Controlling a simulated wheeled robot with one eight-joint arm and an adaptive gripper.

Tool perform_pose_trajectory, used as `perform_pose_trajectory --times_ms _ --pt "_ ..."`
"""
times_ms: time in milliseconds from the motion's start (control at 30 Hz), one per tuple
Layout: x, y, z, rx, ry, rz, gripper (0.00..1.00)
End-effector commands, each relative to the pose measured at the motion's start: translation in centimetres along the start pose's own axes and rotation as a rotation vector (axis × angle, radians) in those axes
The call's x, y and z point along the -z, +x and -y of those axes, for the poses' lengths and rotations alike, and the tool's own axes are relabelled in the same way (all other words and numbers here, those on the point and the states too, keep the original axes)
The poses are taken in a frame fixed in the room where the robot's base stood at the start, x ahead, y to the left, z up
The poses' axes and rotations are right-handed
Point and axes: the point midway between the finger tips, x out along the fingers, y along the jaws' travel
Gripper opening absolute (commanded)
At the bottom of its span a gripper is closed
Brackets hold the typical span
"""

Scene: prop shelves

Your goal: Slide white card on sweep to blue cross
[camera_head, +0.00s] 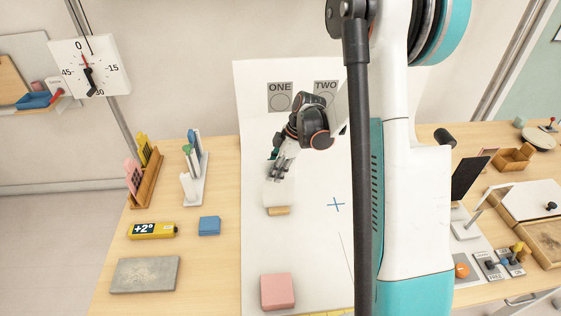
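A small white card (276,194) stands or leans on the white sweep (315,255), with a tan wooden strip (278,211) at its near edge. Its white surface is hard to tell from the sweep. The blue cross (336,204) is marked on the sweep to the right of the card. My gripper (278,174) is just above and behind the card, its fingers pointing down. Whether it touches the card, and whether the fingers are apart, is too small to tell.
A pink block (278,291) sits on the near part of the sweep. A blue block (209,226), a yellow "+2°" box (152,230) and a grey slab (145,275) lie on the table to the left. The sweep between card and cross looks clear.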

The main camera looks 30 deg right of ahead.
Motion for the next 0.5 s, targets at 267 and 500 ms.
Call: perform_pose_trajectory --times_ms 267,500 --pt "0.0 1.6 0.0 0.000 0.001 0.000 0.30" --pt "0.0 1.6 0.0 0.000 0.001 0.000 0.30"
